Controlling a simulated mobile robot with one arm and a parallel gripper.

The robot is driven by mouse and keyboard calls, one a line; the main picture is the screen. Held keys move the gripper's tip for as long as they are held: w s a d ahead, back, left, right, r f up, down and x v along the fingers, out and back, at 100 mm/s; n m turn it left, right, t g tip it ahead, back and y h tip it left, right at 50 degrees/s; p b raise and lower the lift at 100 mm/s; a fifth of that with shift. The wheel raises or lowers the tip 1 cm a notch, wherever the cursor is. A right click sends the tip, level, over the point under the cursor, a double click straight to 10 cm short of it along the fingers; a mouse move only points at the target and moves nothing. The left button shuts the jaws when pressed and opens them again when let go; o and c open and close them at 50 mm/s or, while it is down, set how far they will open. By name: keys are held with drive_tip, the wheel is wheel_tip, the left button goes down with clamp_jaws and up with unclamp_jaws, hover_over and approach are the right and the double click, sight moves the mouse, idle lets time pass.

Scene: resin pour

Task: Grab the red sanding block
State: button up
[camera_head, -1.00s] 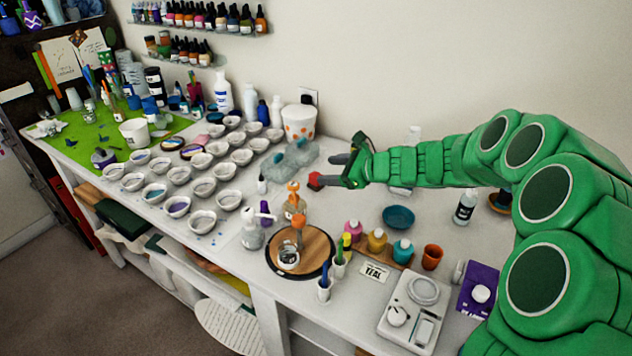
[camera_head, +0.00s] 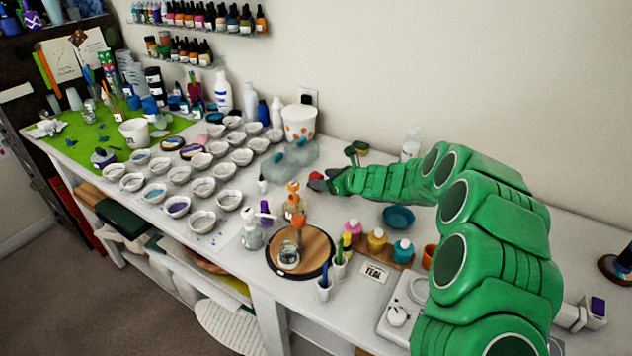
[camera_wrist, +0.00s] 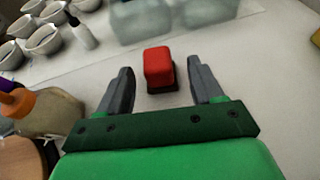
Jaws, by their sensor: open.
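The red sanding block (camera_wrist: 158,66) has a dark base and sits on the white table, between and slightly beyond the fingertips of my gripper (camera_wrist: 160,80) in the wrist view. My gripper is open, with a gap between each grey finger and the block. In the head view, the block (camera_head: 316,176) shows only as a small red patch at the tip of my gripper (camera_head: 318,184), partly hidden by it.
Cloudy translucent blocks (camera_wrist: 140,20) stand just behind the red block. An orange-topped bottle (camera_wrist: 40,108) is close on the left in the wrist view. Several white cups (camera_head: 202,187) fill the table's left side. A round wooden board (camera_head: 318,246) lies in front.

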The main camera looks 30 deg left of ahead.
sight(312, 172)
drive_tip(key=shift+r+x, duration=0.15)
drive_tip(key=shift+x, duration=1.2)
drive_tip(key=shift+r+x, duration=0.2)
drive_tip(key=shift+x, duration=1.15)
drive_tip(key=shift+s+a, duration=0.1)
drive_tip(key=c, duration=1.1)
drive_tip(key=shift+o, duration=0.2)
drive_tip(key=shift+r, duration=0.1)
drive_tip(key=shift+r, duration=0.6)
wheel_tip(312, 172, up, 2)
drive_tip(key=shift+r, duration=0.2)
drive_tip(key=s+d+r, duration=0.9)
drive_tip(key=s, duration=0.1)
drive_tip(key=shift+s+r, duration=0.2)
drive_tip(key=shift+s, duration=0.05)
drive_tip(key=shift+d, duration=0.1)
